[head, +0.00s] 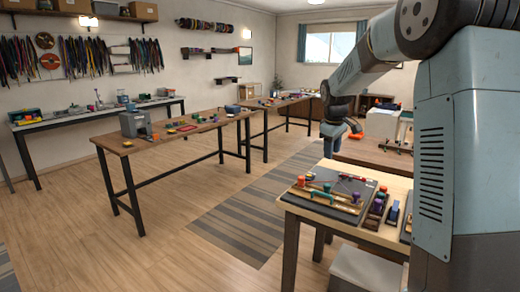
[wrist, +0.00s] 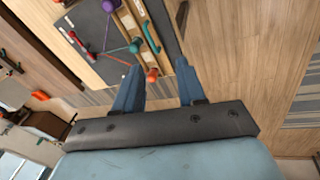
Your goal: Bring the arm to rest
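My gripper (wrist: 158,68) shows two blue fingers spread apart with nothing held between them. In the head view my gripper (head: 332,150) points down from my bent arm, above the near table. Below it lies a dark board (head: 322,196) with wooden strips and coloured pegs and cords. In the wrist view the dark board (wrist: 92,22) is beyond the fingers, with a purple knob (wrist: 110,5), a teal handle (wrist: 151,36) and an orange peg (wrist: 152,75). The gap between fingertips and pegs is hard to judge.
The near table (head: 292,205) also holds small purple and blue items (head: 392,212) beside the board. A long wooden workbench (head: 165,148) with a grey box (head: 135,123) stands to the left. Striped rug (head: 245,215) and open wooden floor lie between them.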

